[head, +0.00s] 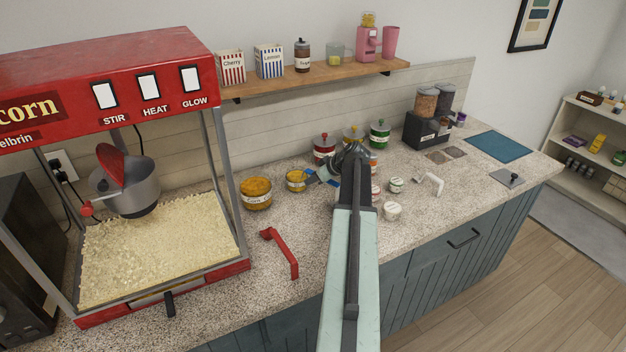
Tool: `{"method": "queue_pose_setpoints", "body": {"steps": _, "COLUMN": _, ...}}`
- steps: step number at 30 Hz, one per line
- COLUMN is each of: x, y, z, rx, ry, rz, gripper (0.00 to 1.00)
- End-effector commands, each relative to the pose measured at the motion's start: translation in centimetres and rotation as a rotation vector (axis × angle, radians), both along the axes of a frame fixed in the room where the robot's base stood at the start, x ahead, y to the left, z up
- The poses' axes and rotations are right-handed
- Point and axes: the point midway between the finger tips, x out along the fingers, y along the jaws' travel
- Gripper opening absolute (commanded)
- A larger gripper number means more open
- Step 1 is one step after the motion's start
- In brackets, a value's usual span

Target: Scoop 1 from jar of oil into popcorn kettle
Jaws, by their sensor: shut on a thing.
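The popcorn kettle (138,191) is a grey metal pot hanging in the red popcorn machine at left, its red lid tilted up. A small jar with orange-yellow contents (296,186) stands on the counter; its label is too small to read, and it looks like the jar of oil. A larger jar labelled Corn (257,203) stands to its left. My gripper (318,176) is just right of the small jar, shut on a thin blue-handled tool, perhaps a scoop. The tool's end and its contents cannot be made out; my arm hides part of it.
A red handled tool (282,252) lies on the counter in front of the jars. Lidded red, yellow and green canisters (379,134) stand at the back. Small white containers (392,211) sit right of my arm. A wooden shelf (320,79) hangs above. Popcorn fills the machine's floor (160,250).

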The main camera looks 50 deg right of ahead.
Motion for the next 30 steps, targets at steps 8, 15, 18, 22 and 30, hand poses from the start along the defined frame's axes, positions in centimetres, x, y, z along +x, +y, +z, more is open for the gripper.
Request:
{"method": "queue_pose_setpoints", "body": {"steps": 8, "x": 0.0, "y": 0.0, "z": -1.2, "rx": 0.000, "ry": 0.000, "rz": 0.000, "gripper": 0.00}}
{"method": "queue_pose_setpoints", "body": {"steps": 15, "x": 0.4, "y": 0.1, "z": -0.4, "rx": -0.001, "ry": 0.000, "rz": 0.001, "gripper": 0.00}}
{"method": "queue_pose_setpoints", "body": {"steps": 18, "x": 0.4, "y": 0.1, "z": -0.1, "rx": 0.000, "ry": 0.000, "rz": 0.001, "gripper": 0.00}}
{"method": "queue_pose_setpoints", "body": {"steps": 22, "x": 0.4, "y": 0.1, "z": 0.4, "rx": 0.000, "ry": 0.000, "rz": 0.001, "gripper": 0.00}}
{"method": "queue_pose_setpoints", "body": {"steps": 30, "x": 0.3, "y": 0.1, "z": 1.3, "rx": 0.000, "ry": 0.000, "rz": 0.001, "gripper": 0.00}}
